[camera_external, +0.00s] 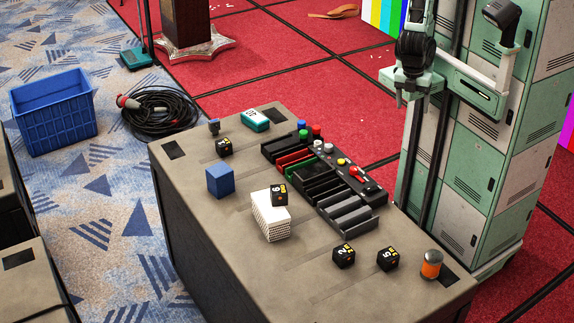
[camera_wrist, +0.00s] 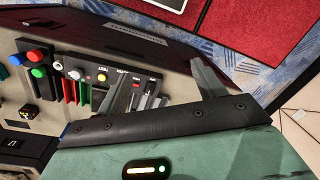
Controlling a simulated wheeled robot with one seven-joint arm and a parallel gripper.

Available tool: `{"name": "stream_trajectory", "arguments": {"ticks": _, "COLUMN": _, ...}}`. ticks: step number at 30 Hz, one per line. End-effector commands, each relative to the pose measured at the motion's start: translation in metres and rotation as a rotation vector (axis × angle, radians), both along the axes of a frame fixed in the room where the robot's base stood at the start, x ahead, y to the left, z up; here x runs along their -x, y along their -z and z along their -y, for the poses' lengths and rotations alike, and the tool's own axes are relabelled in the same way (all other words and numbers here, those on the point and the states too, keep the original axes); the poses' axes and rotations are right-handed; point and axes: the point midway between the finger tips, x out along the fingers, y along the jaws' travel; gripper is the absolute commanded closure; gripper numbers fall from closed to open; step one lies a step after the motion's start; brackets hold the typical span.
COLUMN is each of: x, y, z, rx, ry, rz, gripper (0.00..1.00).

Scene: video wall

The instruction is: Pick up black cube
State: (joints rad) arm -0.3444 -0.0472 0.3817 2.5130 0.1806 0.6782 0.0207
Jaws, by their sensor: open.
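Several black cubes with white and yellow markings stand on the grey desk (camera_external: 215,245). In the external view one black cube (camera_external: 224,147) is near the far edge, and another black cube (camera_external: 279,194) is on a white stack (camera_external: 270,222). Two more, a black cube (camera_external: 343,256) and a black cube (camera_external: 388,258), stand near the right end. My gripper (camera_external: 403,96) is open and empty, raised beyond the desk's right side, apart from every cube. In the wrist view its fingers show above a dark bar, and a small black cube (camera_wrist: 28,112) is at the left.
A black console (camera_external: 320,175) with coloured buttons and slots fills the desk's middle right. A blue cube (camera_external: 220,180), a teal device (camera_external: 255,120) and an orange can (camera_external: 431,265) also stand on the desk. A blue crate (camera_external: 54,115) and coiled cable (camera_external: 160,110) lie on the floor.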

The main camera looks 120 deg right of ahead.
Motion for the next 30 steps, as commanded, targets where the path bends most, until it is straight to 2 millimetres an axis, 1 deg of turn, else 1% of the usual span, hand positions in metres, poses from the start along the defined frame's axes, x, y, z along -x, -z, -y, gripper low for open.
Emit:
{"name": "stream_trajectory", "arguments": {"ticks": 1, "x": -0.011, "y": 0.007, "z": -0.005, "rx": -0.014, "ry": 0.076, "rz": -0.051, "gripper": 0.31}}
{"name": "stream_trajectory", "arguments": {"ticks": 2, "x": -0.018, "y": 0.01, "z": -0.008, "rx": -0.024, "ry": 0.126, "rz": -0.085, "gripper": 0.31}}
{"name": "stream_trajectory", "arguments": {"ticks": 5, "x": -0.047, "y": 0.023, "z": -0.02, "rx": -0.072, "ry": 0.322, "rz": -0.219, "gripper": 0.31}}
{"name": "stream_trajectory", "arguments": {"ticks": 8, "x": -0.082, "y": 0.036, "z": -0.029, "rx": -0.135, "ry": 0.525, "rz": -0.36, "gripper": 0.31}}
{"name": "stream_trajectory", "arguments": {"ticks": 10, "x": -0.108, "y": 0.045, "z": -0.032, "rx": -0.185, "ry": 0.665, "rz": -0.461, "gripper": 0.31}}
{"name": "stream_trajectory", "arguments": {"ticks": 14, "x": -0.162, "y": 0.063, "z": -0.03, "rx": -0.296, "ry": 0.92, "rz": -0.65, "gripper": 0.31}}
{"name": "stream_trajectory", "arguments": {"ticks": 15, "x": -0.18, "y": 0.069, "z": -0.027, "rx": -0.334, "ry": 0.996, "rz": -0.711, "gripper": 0.31}}
{"name": "stream_trajectory", "arguments": {"ticks": 17, "x": -0.207, "y": 0.077, "z": -0.019, "rx": -0.397, "ry": 1.107, "rz": -0.8, "gripper": 0.31}}
{"name": "stream_trajectory", "arguments": {"ticks": 18, "x": -0.226, "y": 0.084, "z": -0.013, "rx": -0.443, "ry": 1.181, "rz": -0.861, "gripper": 0.31}}
{"name": "stream_trajectory", "arguments": {"ticks": 20, "x": -0.254, "y": 0.093, "z": 0.001, "rx": -0.518, "ry": 1.288, "rz": -0.952, "gripper": 0.31}}
{"name": "stream_trajectory", "arguments": {"ticks": 21, "x": -0.272, "y": 0.1, "z": 0.012, "rx": -0.57, "ry": 1.355, "rz": -1.013, "gripper": 0.31}}
{"name": "stream_trajectory", "arguments": {"ticks": 23, "x": -0.3, "y": 0.111, "z": 0.032, "rx": -0.657, "ry": 1.454, "rz": -1.105, "gripper": 0.31}}
{"name": "stream_trajectory", "arguments": {"ticks": 24, "x": -0.317, "y": 0.118, "z": 0.048, "rx": -0.718, "ry": 1.517, "rz": -1.165, "gripper": 0.31}}
{"name": "stream_trajectory", "arguments": {"ticks": 26, "x": -0.341, "y": 0.129, "z": 0.072, "rx": -0.81, "ry": 1.6, "rz": -1.25, "gripper": 0.31}}
{"name": "stream_trajectory", "arguments": {"ticks": 27, "x": -0.355, "y": 0.136, "z": 0.089, "rx": -0.87, "ry": 1.648, "rz": -1.303, "gripper": 0.31}}
{"name": "stream_trajectory", "arguments": {"ticks": 30, "x": -0.381, "y": 0.151, "z": 0.128, "rx": -1.006, "ry": 1.738, "rz": -1.411, "gripper": 0.31}}
